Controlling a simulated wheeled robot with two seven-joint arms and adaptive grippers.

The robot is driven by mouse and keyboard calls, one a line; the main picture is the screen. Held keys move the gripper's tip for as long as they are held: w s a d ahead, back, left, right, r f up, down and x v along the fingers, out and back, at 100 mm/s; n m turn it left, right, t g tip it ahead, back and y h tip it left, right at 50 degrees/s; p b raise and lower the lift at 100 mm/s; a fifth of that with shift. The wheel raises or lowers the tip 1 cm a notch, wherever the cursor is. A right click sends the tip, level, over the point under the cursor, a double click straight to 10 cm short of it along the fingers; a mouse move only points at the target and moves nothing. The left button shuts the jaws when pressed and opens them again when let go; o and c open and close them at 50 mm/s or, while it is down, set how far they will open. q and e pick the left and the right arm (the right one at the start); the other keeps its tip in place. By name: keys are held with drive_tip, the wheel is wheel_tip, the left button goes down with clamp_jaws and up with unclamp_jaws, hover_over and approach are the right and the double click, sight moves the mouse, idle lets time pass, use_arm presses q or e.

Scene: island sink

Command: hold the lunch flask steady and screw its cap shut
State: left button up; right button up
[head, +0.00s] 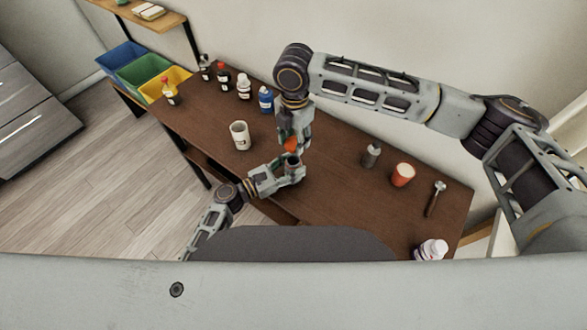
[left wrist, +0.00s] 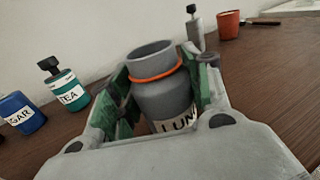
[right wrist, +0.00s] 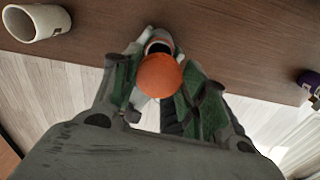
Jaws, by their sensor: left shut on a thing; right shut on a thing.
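The lunch flask is a grey, open-topped jar with an orange ring below its neck and a label partly reading "LUN" (left wrist: 160,98). It stands upright between the fingers of my left gripper (head: 292,172), which is shut on it; its mouth also shows in the right wrist view (right wrist: 158,46). The orange cap (right wrist: 160,77) is between the fingers of my right gripper (right wrist: 158,92), which is shut on it. In the head view the cap (head: 291,144) is above the flask. The left wrist view shows the flask's mouth uncovered, with no cap in sight.
A cream mug (head: 240,136) stands left of the grippers on the brown table (head: 335,185). Several bottles and canisters, including a blue one (head: 265,99), line the back left. A grey bottle (head: 371,156), orange cup (head: 402,175) and white-and-purple bottle (head: 431,250) are at right.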

hover_over(293, 169)
drive_tip(key=w, duration=0.3)
drive_tip(key=shift+s+d+f, duration=0.1)
drive_tip(key=shift+s+f, duration=0.05)
drive_tip(key=shift+f, duration=1.1)
drive_tip(key=shift+s+d+f, duration=0.1)
drive_tip(key=shift+f, duration=1.15)
drive_tip(key=shift+f, duration=0.15)
drive_tip(key=shift+f, duration=0.75)
drive_tip(key=shift+f, duration=0.55)
